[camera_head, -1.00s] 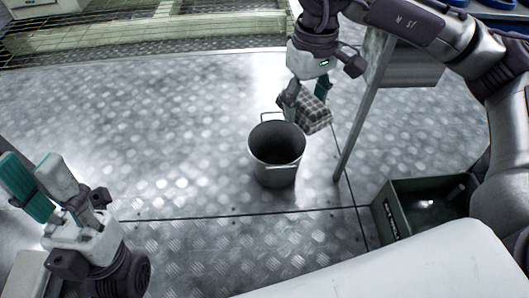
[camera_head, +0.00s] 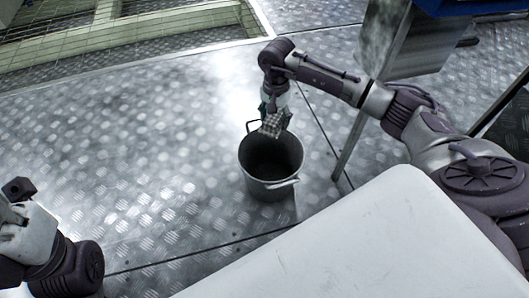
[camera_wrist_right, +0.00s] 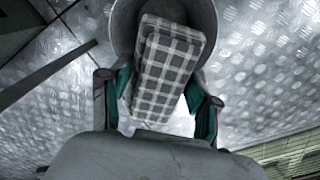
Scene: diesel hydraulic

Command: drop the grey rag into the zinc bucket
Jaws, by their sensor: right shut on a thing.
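The grey checked rag (camera_head: 271,127) is held by my right gripper (camera_head: 275,115), which points down at the far rim of the zinc bucket (camera_head: 262,186). In the head view the rag overlaps the bucket's far edge and mouth. In the right wrist view the rag (camera_wrist_right: 166,72) sits between the two fingers, with the bucket's rim (camera_wrist_right: 122,28) behind it. The bucket stands upright on the floor and its inside looks dark. My left gripper (camera_head: 24,228) is cut off at the left edge, its fingertips out of view.
A grey metal post (camera_head: 352,142) stands just right of the bucket, under a grey panel (camera_head: 398,42). A railed grating (camera_head: 120,32) lies at the far left. The tread-plate floor (camera_head: 130,150) left of the bucket is clear.

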